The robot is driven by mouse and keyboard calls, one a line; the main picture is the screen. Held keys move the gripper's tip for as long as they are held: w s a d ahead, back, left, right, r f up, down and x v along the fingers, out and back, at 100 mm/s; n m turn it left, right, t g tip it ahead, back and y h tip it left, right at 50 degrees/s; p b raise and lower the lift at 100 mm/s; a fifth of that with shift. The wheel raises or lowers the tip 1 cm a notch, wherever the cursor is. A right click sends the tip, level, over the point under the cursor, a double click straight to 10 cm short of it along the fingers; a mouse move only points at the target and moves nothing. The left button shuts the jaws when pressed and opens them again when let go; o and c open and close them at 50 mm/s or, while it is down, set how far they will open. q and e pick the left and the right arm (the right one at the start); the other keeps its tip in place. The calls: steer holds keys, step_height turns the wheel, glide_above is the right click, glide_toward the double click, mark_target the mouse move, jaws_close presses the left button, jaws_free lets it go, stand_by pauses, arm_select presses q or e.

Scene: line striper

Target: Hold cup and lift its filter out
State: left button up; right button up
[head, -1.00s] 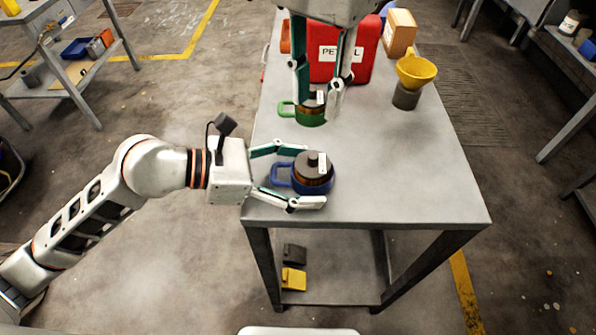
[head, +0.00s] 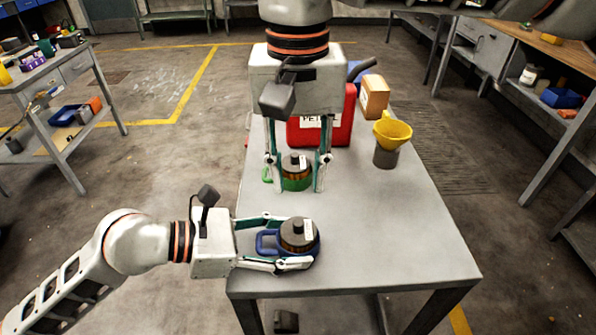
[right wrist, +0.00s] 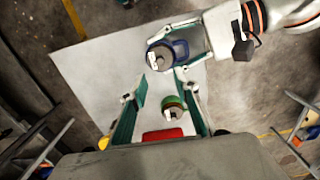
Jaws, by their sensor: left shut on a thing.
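A blue cup (head: 268,242) with a handle on its left stands near the table's front left. A dark, knobbed piece with a white label (head: 296,228) sits in its top, above a brown band. My left gripper (head: 298,241) is shut on the blue cup, a finger on each side; the cup also shows in the right wrist view (right wrist: 180,49). A similar green cup (head: 296,185) stands behind it, with its own dark knobbed top (head: 294,160). My right gripper (head: 297,189) is open, pointing down, its fingers on either side of the green cup with gaps.
A red can (head: 335,131) stands behind the green cup, partly hidden by my right gripper. A cardboard box (head: 374,97) is at the back. A yellow funnel (head: 392,133) sits on a grey container (head: 386,157) at the right. The table's (head: 400,230) right front is clear.

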mark_target(298, 222)
steer(key=shift+f, duration=5.05)
jaws_close()
